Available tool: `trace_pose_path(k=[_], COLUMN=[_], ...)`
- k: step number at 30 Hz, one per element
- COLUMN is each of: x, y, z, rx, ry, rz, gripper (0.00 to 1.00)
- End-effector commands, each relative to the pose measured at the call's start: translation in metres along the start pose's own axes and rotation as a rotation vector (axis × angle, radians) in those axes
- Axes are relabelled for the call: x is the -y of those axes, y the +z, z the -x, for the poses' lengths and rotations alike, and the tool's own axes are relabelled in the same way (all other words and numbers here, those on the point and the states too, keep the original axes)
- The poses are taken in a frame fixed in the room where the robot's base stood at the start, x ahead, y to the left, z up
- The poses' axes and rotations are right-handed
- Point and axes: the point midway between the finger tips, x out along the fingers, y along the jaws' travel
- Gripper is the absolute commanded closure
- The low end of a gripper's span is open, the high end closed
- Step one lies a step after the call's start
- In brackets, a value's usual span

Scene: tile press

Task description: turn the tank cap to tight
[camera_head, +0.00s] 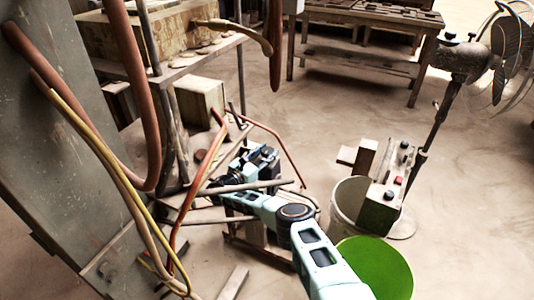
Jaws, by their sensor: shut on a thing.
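My gripper (222,182) is low beside the machine stand at left centre, at the end of my pale blue arm. It is small and dark in this view, and its fingertips are partly hidden by pipes and my own wrist. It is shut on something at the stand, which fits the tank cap. The cap itself is not clearly visible, so its turn and tightness cannot be told. A small reddish-brown round piece (200,155) shows just above and left of the gripper; I cannot tell what it is.
Orange hoses (196,195) and grey bars (250,185) run close around my wrist. A large grey panel (60,130) stands at left. A bright green round thing (380,265), a pale bucket (347,203) and a button box (388,185) are at right.

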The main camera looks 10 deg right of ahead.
Motion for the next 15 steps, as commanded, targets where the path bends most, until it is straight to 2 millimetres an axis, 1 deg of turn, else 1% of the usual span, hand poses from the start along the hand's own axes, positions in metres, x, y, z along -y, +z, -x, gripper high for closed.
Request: trace_pose_path(k=[2, 3, 7, 8, 15], x=[0.0015, 0.0015, 0.001, 0.0009, 0.0003], y=[0.0015, 0.0017, 0.0016, 0.0016, 0.0012], z=[-0.0018, -0.0019, -0.0016, -0.0015, -0.0006], rx=[0.003, 0.003, 0.003, 0.003, 0.002], ry=[-0.004, -0.004, -0.003, -0.003, -0.001], rz=[-0.001, -0.001, -0.001, -0.001, -0.001], gripper=[0.87, 0.61, 0.46, 0.44, 0.44])
